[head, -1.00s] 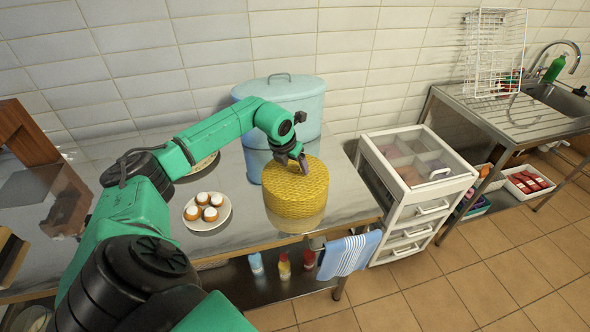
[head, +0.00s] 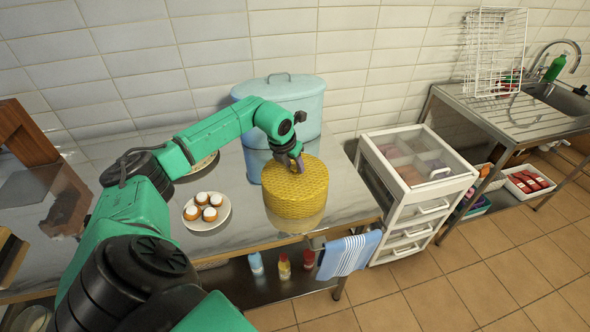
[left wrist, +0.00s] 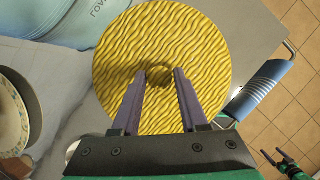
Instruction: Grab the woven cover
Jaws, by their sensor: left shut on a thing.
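My left gripper (head: 297,163) is over the top of the cover. In the left wrist view its two fingers (left wrist: 160,85) are on either side of the knob, shut on it. What lies under the cover is mostly hidden.
A pale blue lidded container (head: 305,98) stands behind the cover. A striped towel (head: 350,252) hangs at the table's front edge. A white drawer unit (head: 417,180) stands at the right.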

